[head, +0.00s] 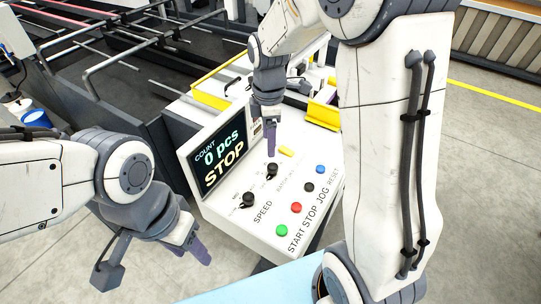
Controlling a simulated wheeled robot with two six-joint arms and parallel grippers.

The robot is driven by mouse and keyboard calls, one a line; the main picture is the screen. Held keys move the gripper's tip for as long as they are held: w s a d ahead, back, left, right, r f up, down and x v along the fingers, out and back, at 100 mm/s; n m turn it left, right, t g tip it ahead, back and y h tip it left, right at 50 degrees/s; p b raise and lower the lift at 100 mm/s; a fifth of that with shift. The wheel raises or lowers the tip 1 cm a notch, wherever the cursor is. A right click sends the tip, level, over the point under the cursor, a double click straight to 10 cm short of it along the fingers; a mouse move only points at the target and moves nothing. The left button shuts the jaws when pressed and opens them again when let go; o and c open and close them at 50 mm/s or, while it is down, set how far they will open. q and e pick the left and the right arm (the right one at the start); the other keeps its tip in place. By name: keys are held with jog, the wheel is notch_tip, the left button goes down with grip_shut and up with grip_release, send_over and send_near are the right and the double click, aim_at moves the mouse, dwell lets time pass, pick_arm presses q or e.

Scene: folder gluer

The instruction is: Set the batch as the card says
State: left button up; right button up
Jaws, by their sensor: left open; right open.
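The control panel (262,233) is a pale sloped box. Its dark display (221,157) reads COUNT 0 pcs STOP. A black knob (271,170) sits near the BATCH lettering; its pointer setting is too small to read. Another black knob (247,200) sits by the SPEED label. My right gripper (271,152) points down just above the upper knob; I cannot tell whether it touches it. My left gripper (203,254) is open and empty, low and left of the panel. I cannot make out a readable card.
Green (282,230), red (296,207), black (309,187) and blue (320,169) buttons run along the panel's right side. Yellow guides (322,115) stand behind. A light blue surface (262,285) is in front.

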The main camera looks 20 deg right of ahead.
aim_at(273, 166)
jog(key=shift+n, duration=0.3)
jog(key=f, duration=0.3)
jog(key=d+f+p, duration=0.1)
jog(key=f, duration=0.3)
jog(key=f+p, duration=0.1)
jog(key=f, duration=0.2)
jog(key=shift+w+d+f, duration=0.2)
jog(key=shift+w+f, duration=0.15)
jog(key=shift+f, duration=0.05)
grip_shut()
